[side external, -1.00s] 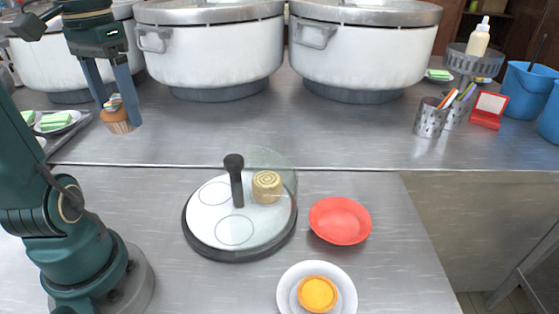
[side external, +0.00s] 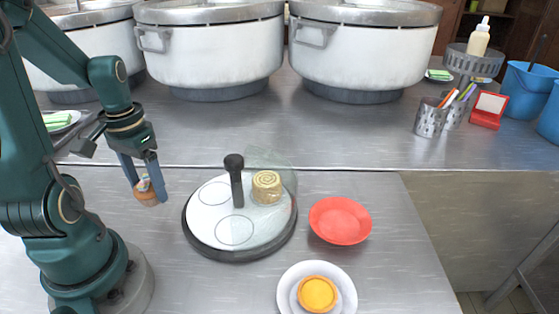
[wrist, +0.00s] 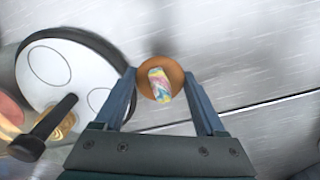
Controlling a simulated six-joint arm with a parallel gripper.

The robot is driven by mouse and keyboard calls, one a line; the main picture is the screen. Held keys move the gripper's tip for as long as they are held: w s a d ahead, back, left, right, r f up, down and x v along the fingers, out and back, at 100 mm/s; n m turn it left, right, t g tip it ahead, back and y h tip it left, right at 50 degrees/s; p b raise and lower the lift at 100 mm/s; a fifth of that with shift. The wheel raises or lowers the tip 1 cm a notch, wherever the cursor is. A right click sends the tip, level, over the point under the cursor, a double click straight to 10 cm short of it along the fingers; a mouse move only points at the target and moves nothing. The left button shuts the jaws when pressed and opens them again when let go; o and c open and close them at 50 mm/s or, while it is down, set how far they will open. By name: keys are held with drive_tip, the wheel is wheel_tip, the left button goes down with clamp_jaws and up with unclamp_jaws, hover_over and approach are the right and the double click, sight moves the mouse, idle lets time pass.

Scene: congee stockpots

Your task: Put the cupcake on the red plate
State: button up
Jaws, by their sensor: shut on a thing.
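The cupcake (side external: 146,192) has a brown base and a colourful top. My gripper (side external: 147,186) is shut on it and holds it left of the round white tray in the side view. In the wrist view the cupcake (wrist: 160,80) sits between the two blue fingers of my gripper (wrist: 163,92). The red plate (side external: 340,220) is empty and lies to the right of the round tray, well apart from my gripper.
The round tray (side external: 212,231) with a dark upright handle (side external: 235,180), a clear cover and a rolled cake (side external: 267,187) stands between my gripper and the red plate. A white plate (side external: 345,282) with a tart (side external: 317,294) is in front. Large pots (side external: 210,50) stand behind.

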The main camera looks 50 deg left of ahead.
sight(152, 200)
drive_tip(key=shift+f, duration=2.1)
drive_tip(key=shift+f, duration=0.1)
drive_tip(key=o, duration=1.3)
